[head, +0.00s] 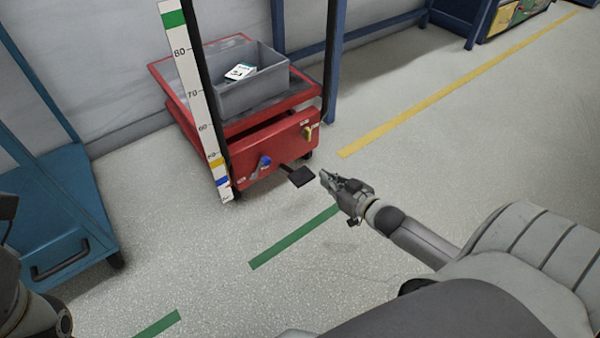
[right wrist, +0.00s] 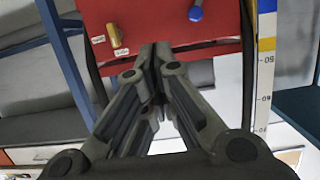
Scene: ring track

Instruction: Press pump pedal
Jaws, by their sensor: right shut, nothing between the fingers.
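The pump pedal (head: 300,176) is a small black pad on a dark arm that sticks out low from the front of the red lift cart (head: 275,146). My right gripper (head: 325,177) is shut and empty, just to the right of the pedal in the head view. A small gap shows between them there; the height difference is hard to judge. In the right wrist view the shut fingertips (right wrist: 157,52) point at the red front panel (right wrist: 165,25), and I cannot make out the pedal pad. My left gripper is not in view.
A blue lever (head: 264,162) and a yellow lever (head: 307,131) are on the cart's front. A grey bin (head: 250,93) with a white-green item sits on top. A marked scale post (head: 196,105) stands at left.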

